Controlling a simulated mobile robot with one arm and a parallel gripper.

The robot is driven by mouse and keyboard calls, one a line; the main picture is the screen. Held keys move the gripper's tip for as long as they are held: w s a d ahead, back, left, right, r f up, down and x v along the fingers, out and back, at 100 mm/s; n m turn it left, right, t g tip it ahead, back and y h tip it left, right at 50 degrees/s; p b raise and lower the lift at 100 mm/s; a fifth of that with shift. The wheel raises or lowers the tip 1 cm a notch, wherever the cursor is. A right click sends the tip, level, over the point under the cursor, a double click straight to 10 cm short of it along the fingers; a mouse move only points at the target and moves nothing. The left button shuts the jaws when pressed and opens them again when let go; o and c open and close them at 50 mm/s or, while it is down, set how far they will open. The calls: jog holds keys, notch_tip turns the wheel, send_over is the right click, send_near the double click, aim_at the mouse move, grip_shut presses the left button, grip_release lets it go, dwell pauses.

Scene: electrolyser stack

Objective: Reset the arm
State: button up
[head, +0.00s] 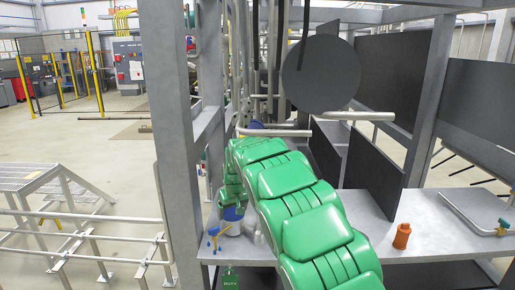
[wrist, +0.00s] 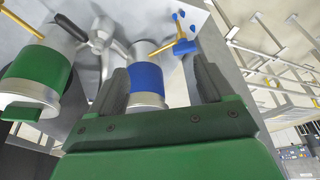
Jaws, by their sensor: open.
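My gripper (wrist: 161,68) shows in the wrist view with its two dark fingers spread apart, open and with nothing gripped. A silver cylinder with a blue band (wrist: 147,78) appears between and beyond the fingers; I cannot tell how far off it is. A silver cylinder with a green band (wrist: 38,70) is to the left of the fingers. A blue-handled valve (wrist: 184,46) is near the top. In the head view, my green arm reaches forward over the bench and hides most of the gripper area. The blue-banded cylinder (head: 232,213) shows beside the arm.
A grey bench (head: 450,233) carries an orange bottle (head: 402,236) and a rectangular tube frame (head: 475,218) at right. A grey upright post (head: 172,130) stands close to the arm's left. Dark panels (head: 373,170) and a dark disc (head: 321,72) stand behind. Open floor lies at left beyond railings.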

jog(key=s+d+r+m+g, duration=0.1)
jog(key=s+d+r+m, duration=0.1)
jog(key=s+d+r, duration=0.6)
jog(key=s+d+r+m, duration=0.2)
jog(key=s+d, duration=0.2)
jog(key=s, duration=0.7)
jog(key=s+d+r+m+g, duration=0.1)
jog(key=s+d+r, duration=0.45)
jog(key=s, duration=0.45)
jog(key=s+d+f+g, duration=0.1)
jog(key=s+d+f, duration=0.1)
jog(key=s, duration=0.7)
jog(key=s+d+f+g+h, duration=0.1)
jog(key=s+d, duration=0.2)
jog(key=s, duration=0.7)
jog(key=s+d+f+g, duration=0.1)
jog(key=s+d+f, duration=0.1)
jog(key=s, duration=0.8)
jog(key=shift+s+d+f+m+h, duration=0.3)
jog(key=shift+d+f+h, duration=0.1)
jog(key=shift+d, duration=0.25)
